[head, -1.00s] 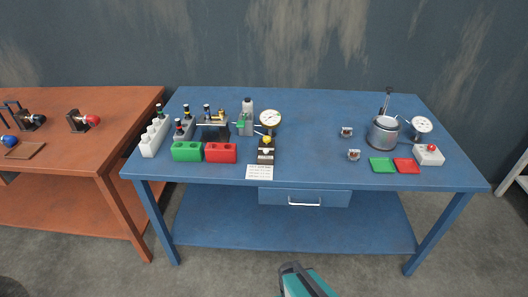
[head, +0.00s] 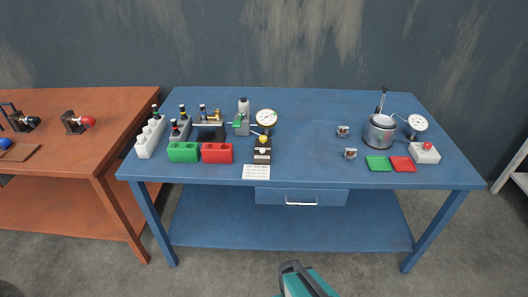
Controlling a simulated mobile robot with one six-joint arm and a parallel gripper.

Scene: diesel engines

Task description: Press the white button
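A white box with a red button on top (head: 425,152) sits near the right end of the blue table (head: 330,172). I see no button that is clearly white; the white part is the box body. Nothing touches the box. A teal and black part of my own arm shows at the bottom edge, well apart from the table top. My gripper is not visible in this view.
Green (head: 378,164) and red (head: 403,164) plates lie left of the box. A metal pot (head: 379,131) and a dial gauge (head: 417,124) stand behind. Red (head: 217,153) and green blocks (head: 184,152) stand at left. The table's middle is mostly clear.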

